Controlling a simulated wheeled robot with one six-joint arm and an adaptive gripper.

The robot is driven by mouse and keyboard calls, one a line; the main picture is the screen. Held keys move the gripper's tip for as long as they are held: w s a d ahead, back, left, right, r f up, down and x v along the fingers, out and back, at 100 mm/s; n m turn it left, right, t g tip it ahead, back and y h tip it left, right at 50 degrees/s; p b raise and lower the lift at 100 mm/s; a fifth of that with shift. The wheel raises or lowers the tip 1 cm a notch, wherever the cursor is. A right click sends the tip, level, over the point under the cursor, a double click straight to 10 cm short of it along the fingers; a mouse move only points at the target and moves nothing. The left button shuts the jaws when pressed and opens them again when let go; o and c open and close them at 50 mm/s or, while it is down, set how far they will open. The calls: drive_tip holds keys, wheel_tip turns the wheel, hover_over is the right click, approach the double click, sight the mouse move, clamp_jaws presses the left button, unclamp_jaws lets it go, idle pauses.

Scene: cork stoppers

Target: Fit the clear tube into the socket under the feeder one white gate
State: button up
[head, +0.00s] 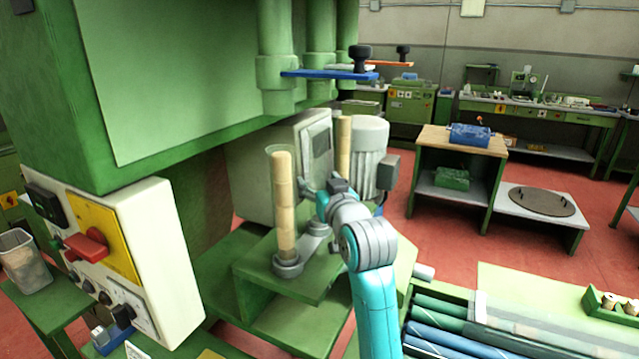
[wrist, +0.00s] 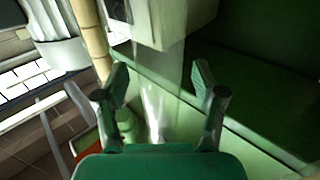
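The white gate (head: 350,68) sits on the middle feeder, between the blue gate (head: 315,74) and the orange gate (head: 393,63). My gripper (head: 332,190) is below the feeders, right of a cork-filled clear tube (head: 283,205) standing in a grey socket (head: 288,265). In the wrist view my gripper (wrist: 160,85) has its fingers wide apart. A faint, glossy, see-through shape (wrist: 155,95), probably the clear tube, shows between them, with gaps on both sides. The socket under the white gate is hidden behind my arm or unclear.
Another cork column (head: 343,145) stands behind my gripper; one also shows at upper left in the wrist view (wrist: 90,40). A grey motor (head: 369,150) is close on the right. A green ledge (head: 300,290) lies below. A rack of tubes (head: 450,325) is at lower right.

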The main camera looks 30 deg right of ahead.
drive_tip(key=shift+s, duration=0.1)
drive_tip(key=s+a, duration=0.2)
drive_tip(key=s, duration=0.9)
drive_tip(key=shift+s+a, duration=0.2)
drive_tip(key=shift+s, duration=0.1)
